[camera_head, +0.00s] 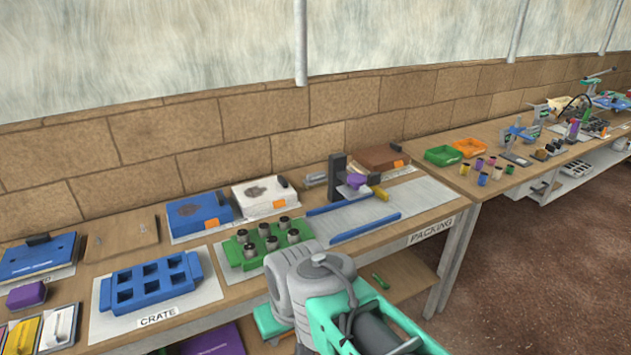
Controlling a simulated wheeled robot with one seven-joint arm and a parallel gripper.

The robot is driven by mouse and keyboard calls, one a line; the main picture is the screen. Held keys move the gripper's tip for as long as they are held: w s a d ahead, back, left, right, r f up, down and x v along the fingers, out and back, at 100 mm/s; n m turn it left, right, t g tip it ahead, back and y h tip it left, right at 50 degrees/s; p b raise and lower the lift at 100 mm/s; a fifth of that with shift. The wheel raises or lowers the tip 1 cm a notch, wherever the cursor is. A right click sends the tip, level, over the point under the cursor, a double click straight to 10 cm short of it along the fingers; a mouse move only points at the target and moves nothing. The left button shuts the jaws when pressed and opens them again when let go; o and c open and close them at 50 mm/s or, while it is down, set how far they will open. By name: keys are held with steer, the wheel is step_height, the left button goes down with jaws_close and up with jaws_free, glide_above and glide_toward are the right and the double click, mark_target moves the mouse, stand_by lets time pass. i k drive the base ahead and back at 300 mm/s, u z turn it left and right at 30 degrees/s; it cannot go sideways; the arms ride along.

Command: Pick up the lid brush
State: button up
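I cannot tell for certain which thing is the lid brush. At the lower left edge lie a yellow flat tool (23,336) and a white flat tool (58,327), each with a raised handle-like part, side by side on dark-edged pads. A purple block (26,295) lies just behind them. Small black pieces sit on the blue lidded box (198,214) and the white lidded box (265,197). My grey and teal arm rises at the bottom middle, in front of the bench; my gripper's fingers do not show.
A blue crate (150,283) stands on a white sheet marked CRATE. A green holder (240,262) carries several dark cups. Blue rails (365,228) and a dark upright device (337,180) stand at the right, near the PACKING label. My arm overlaps the bench's front edge.

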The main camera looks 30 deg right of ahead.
mark_target(317, 179)
steer(key=z, duration=2.05)
steer(key=i, duration=1.95)
steer(key=u, duration=3.2)
steer(key=i, duration=0.5)
